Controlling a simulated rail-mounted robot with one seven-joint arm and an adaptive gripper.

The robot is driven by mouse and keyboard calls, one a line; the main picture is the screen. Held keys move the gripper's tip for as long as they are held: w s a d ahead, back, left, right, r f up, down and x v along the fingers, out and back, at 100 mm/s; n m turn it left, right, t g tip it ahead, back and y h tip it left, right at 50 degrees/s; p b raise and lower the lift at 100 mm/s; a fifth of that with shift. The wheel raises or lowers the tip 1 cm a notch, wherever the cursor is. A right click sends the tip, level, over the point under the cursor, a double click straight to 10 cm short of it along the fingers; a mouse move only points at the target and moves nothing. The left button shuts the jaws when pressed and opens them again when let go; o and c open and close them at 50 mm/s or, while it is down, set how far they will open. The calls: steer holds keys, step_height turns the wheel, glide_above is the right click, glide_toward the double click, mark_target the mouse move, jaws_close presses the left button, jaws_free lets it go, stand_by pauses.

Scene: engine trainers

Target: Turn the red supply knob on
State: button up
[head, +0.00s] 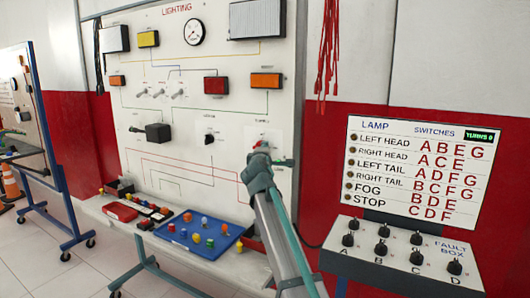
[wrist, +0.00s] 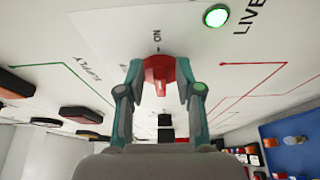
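The red supply knob (wrist: 158,70) is on the white lighting panel (head: 205,135), in the centre of the wrist view. My gripper (wrist: 160,78) has one finger on each side of the knob, with the fingertips apparently touching it. An "ON" mark is printed just above the knob in the wrist view. The knob's ridge seems to line up with this mark, though the fingers hide part of it. A green lamp (wrist: 215,16) marked "LIVE" glows beside it. In the head view my gripper (head: 260,150) covers most of the knob.
A blue tray (head: 222,246) of coloured pieces lies on the ledge below the panel. The fault box (head: 400,258) with several black knobs and a lamp chart (head: 420,178) stand at the right. Red cords (head: 327,45) hang at the panel's right edge.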

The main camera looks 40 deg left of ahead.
stand_by(0.3)
steer(key=v, duration=1.2)
steer(key=shift+a, duration=0.1)
